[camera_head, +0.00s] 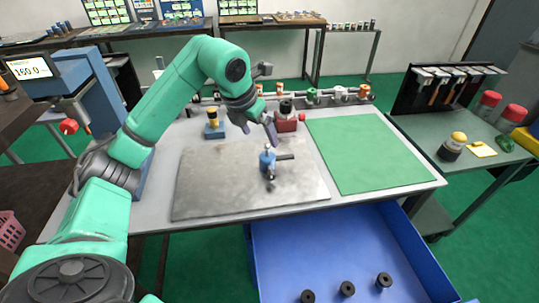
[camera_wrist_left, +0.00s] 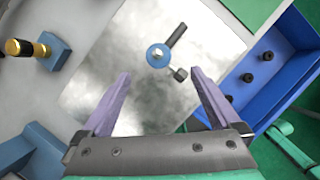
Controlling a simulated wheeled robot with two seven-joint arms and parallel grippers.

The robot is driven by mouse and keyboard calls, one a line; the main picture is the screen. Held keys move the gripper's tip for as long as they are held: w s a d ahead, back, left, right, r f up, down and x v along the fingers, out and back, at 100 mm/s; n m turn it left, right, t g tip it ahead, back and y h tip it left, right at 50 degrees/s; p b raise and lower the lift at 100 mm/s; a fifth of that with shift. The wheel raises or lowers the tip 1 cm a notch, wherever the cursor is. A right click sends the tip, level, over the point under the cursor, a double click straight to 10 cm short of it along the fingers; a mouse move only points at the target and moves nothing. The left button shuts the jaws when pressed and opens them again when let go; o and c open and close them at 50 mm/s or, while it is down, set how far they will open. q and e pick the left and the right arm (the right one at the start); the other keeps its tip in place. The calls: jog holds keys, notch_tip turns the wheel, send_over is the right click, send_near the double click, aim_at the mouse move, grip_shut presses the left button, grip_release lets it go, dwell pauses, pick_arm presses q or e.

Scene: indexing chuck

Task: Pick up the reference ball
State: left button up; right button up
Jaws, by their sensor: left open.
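A small blue round piece (camera_head: 267,160) with a bright, ball-like top stands on the grey metal plate (camera_head: 205,180); I take it as the reference ball. A dark bar sticks out to its right. In the left wrist view the blue piece (camera_wrist_left: 158,55) shows from above, with a bright spot at its middle and a dark cylinder beside it. My left gripper (camera_head: 258,130) is above and behind it, fingers pointing down. In the left wrist view the gripper (camera_wrist_left: 160,74) is open and empty, with the blue piece ahead between the fingertip lines. My right gripper does not show.
A brass-topped blue stand (camera_head: 213,129) and a red block with a black knob (camera_head: 286,121) stand behind the plate. A green mat (camera_head: 365,152) lies clear at right. A blue drawer (camera_head: 340,245) with several black-topped pieces is open in front.

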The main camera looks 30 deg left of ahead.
aim_at(265, 147)
pick_arm(q)
jog(key=p+x, duration=0.3)
jog(key=x, duration=0.6)
jog(key=shift+w+a+f, duration=0.1)
jog(key=shift+w+a, duration=0.05)
jog(key=shift+w, duration=0.05)
jog(key=shift+w+f, duration=0.1)
jog(key=shift+f, duration=0.35)
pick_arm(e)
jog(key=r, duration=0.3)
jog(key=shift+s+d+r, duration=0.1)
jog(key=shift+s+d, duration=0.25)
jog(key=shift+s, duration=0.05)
pick_arm(q)
jog(key=c, duration=0.4)
grip_shut()
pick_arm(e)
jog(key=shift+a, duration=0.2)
